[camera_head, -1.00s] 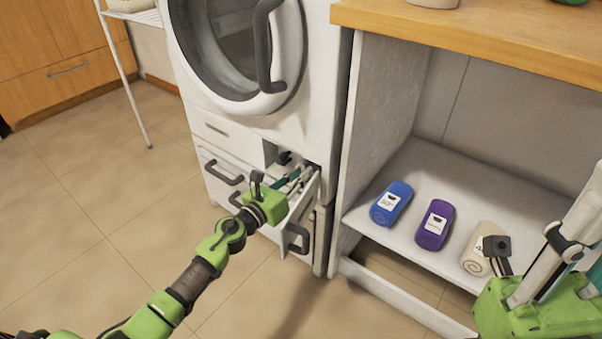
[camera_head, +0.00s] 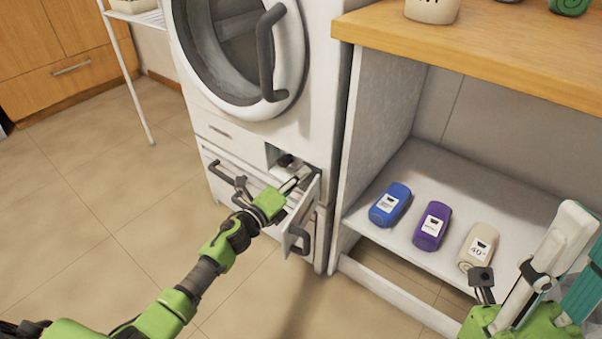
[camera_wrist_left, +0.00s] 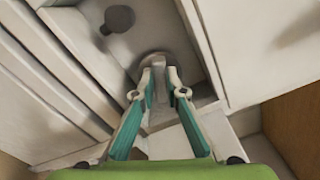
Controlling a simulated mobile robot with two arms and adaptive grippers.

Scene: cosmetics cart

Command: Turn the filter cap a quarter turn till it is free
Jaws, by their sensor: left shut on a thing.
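My left gripper (camera_head: 296,182) reaches into a small opening low on the front of the white washing machine (camera_head: 228,128). In the left wrist view, its two fingertips (camera_wrist_left: 158,75) are closed on the grip of a grey rounded piece, which I take to be the filter cap (camera_wrist_left: 152,58). The fingers hide part of the cap. A dark knob (camera_head: 287,160) shows in the opening above the gripper in the head view. My right gripper (camera_head: 560,250) is at the right edge, away from the machine; whether it is open is unclear.
The opening's flap (camera_head: 302,215) stands open beside the gripper. A handled drawer front (camera_head: 225,178) is to its left. Blue (camera_head: 390,204), purple (camera_head: 432,226) and beige (camera_head: 477,246) bottles lie on the lower shelf (camera_head: 455,180).

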